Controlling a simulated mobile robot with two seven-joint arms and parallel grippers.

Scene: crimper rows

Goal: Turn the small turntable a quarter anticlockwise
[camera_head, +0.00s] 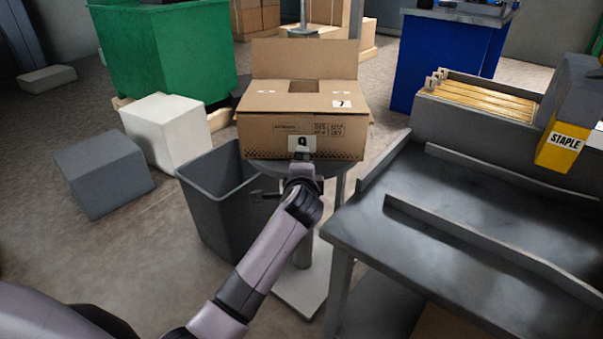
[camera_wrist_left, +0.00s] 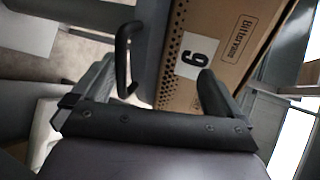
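The small turntable is a round grey disc (camera_head: 262,167) on a post, mostly hidden under a cardboard box. Its grey edge shows beside the box in the left wrist view (camera_wrist_left: 149,45). The box (camera_head: 262,133) sits on it with its rear flap raised and white number labels on its top and front; its printed front also shows in the wrist view (camera_wrist_left: 215,35). My left gripper (camera_head: 300,170) is at the box's front lower edge. In the wrist view its fingers (camera_wrist_left: 165,80) are wide apart, with the disc edge and box front beyond; contact is unclear. My right gripper is out of view.
A dark grey bin (camera_head: 215,205) stands left of the post. White (camera_head: 168,130) and grey (camera_head: 103,172) blocks lie on the floor farther left. A metal workbench (camera_head: 450,222) with raised rails is close on the right. A green container (camera_head: 165,50) stands behind.

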